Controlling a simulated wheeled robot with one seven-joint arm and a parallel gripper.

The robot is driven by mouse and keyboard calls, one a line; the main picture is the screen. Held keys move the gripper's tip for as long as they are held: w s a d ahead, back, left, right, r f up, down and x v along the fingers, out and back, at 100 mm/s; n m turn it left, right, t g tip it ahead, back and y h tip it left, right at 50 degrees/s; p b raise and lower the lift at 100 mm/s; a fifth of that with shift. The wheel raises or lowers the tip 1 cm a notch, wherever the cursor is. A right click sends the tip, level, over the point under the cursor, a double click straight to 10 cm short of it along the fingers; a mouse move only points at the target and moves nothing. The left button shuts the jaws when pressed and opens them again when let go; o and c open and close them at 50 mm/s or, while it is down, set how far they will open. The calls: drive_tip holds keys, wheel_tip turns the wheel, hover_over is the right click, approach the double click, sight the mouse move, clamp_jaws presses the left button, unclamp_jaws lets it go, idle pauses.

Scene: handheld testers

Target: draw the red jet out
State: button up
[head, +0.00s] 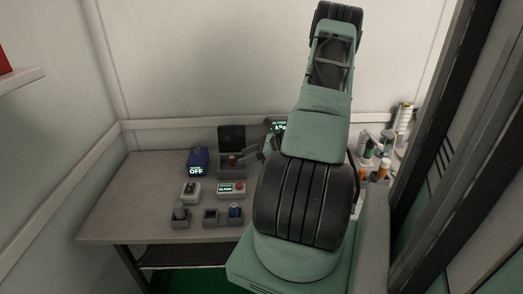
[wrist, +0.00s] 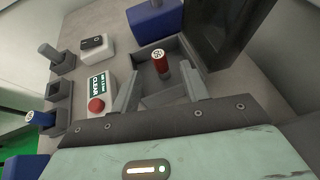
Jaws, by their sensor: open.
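The red jet (wrist: 162,65) is a short red cylinder with a pale marked top. It stands upright in an open grey box (wrist: 192,56) with a raised dark lid; in the head view the jet (head: 232,160) is small and orange-red. My gripper (wrist: 159,78) is open, with its two grey fingers to either side of the jet in the wrist picture. I cannot tell whether the fingertips are down around it, and I see no contact. In the head view my arm hides most of the gripper.
A tester with a CLEAR display and red button (head: 231,190) sits in front of the box. A blue device reading OFF (head: 197,164) is left of it. A blue jet (head: 235,211) stands in a grey holder. Several bottles (head: 378,160) are at right. The table's left side is clear.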

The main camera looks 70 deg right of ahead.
sight(232, 165)
drive_tip(key=shift+x, duration=3.2)
drive_tip(key=shift+s, duration=0.1)
clamp_jaws()
